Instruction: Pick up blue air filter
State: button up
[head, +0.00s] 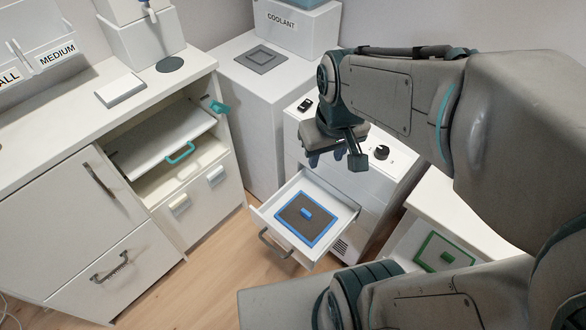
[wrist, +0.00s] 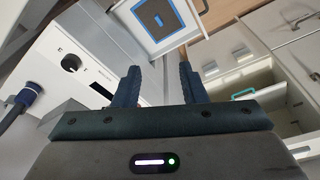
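The blue air filter (head: 306,219) is a flat dark panel with a blue frame and a small blue handle in its middle. It lies in an open white drawer (head: 347,222) in the head view. It also shows at the top of the wrist view (wrist: 158,16). My gripper (head: 336,160) hangs above and behind the drawer, near the front of the white machine, apart from the filter. In the wrist view its two dark fingers (wrist: 158,82) stand wide apart with nothing between them.
A white machine (head: 395,186) with a black knob (head: 381,152) holds the drawer. A cabinet with a pulled-out shelf (head: 165,143) stands at left. Wooden floor (head: 222,268) is clear before the drawer.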

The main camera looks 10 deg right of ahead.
jog(key=w+f+n+g+b, duration=0.1)
jog(key=w+f+n+b, duration=0.3)
jog(key=f+b, duration=0.7)
jog(key=w+f+n+g+b, duration=0.1)
jog(key=w+f+b, duration=0.5)
jog(key=f, duration=1)
jog(key=b, duration=0.3)
send_over(306, 212)
jog(key=shift+n, duration=0.3)
jog(key=f, duration=0.8)
jog(key=shift+s+d+f, duration=0.1)
jog(key=shift+s+d, duration=0.1)
jog(key=shift+s, duration=0.05)
jog(key=f+b, duration=0.1)
jog(key=f, duration=0.1)
jog(key=f+b, duration=0.2)
jog(key=f, duration=0.1)
jog(key=shift+w+a+f, duration=0.15)
jog(key=shift+w+f, duration=0.1)
jog(key=shift+f, duration=0.05)
jog(key=shift+r, duration=0.1)
grip_shut()
